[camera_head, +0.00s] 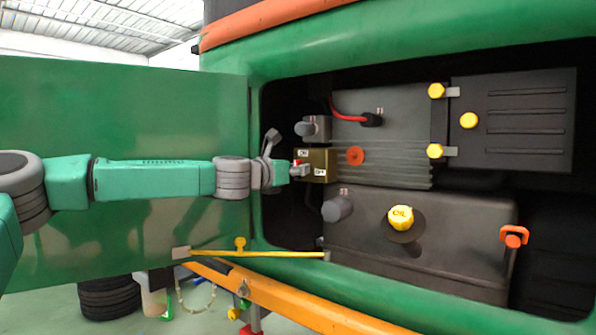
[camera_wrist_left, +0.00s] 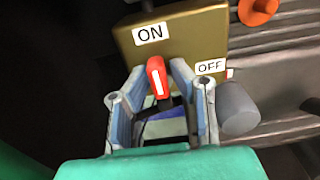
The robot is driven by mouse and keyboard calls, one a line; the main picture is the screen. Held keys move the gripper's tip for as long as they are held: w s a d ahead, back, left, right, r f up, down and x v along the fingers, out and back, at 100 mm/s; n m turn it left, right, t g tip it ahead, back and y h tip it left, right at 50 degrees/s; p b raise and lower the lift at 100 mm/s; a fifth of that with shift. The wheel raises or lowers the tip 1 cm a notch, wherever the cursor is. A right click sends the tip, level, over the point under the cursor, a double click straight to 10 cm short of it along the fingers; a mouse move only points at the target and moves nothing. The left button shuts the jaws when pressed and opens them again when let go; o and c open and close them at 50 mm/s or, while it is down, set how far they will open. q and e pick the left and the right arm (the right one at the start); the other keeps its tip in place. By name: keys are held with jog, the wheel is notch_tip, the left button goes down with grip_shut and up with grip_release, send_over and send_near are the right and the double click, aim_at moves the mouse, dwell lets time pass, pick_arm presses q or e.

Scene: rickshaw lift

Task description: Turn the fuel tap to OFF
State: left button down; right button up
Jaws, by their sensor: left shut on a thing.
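The fuel tap is a small red lever with a white stripe (camera_wrist_left: 157,82) on a brass-coloured block (camera_wrist_left: 190,32). In the left wrist view the lever's striped end points up toward the ON label (camera_wrist_left: 150,33). The OFF label (camera_wrist_left: 210,66) is to its right. My left gripper (camera_wrist_left: 168,80) has its fingers on both sides of the lever and is shut on it. In the head view my left gripper (camera_head: 290,170) reaches the block (camera_head: 318,162) from the left and partly hides the lever. My right gripper is not in view.
The block sits in a green-framed engine bay. A grey knob (camera_head: 338,208) is below it, another (camera_head: 306,129) above. A red-orange knob (camera_head: 355,156) and yellow OIL cap (camera_head: 400,217) are to the right. The open green door (camera_head: 130,90) stands behind my arm; a yellow stay (camera_head: 265,253) runs below.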

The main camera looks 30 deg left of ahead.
pick_arm(q)
jog(key=shift+m, duration=0.3)
jog(key=m, duration=0.4)
jog(key=shift+d, duration=0.15)
jog(key=m, duration=0.5)
jog(key=shift+d+f+p, duration=0.2)
jog(key=shift+p, duration=0.15)
jog(key=m, duration=0.5)
jog(key=f+m+p, duration=0.1)
jog(key=m, duration=0.2)
jog(key=shift+d, duration=0.15)
jog(key=shift+f+m, duration=0.2)
jog(key=shift+m, duration=0.1)
jog(key=c, duration=1.6)
grip_release()
jog(key=shift+s, duration=0.1)
jog(key=shift+o, duration=0.2)
jog(key=shift+r, duration=0.15)
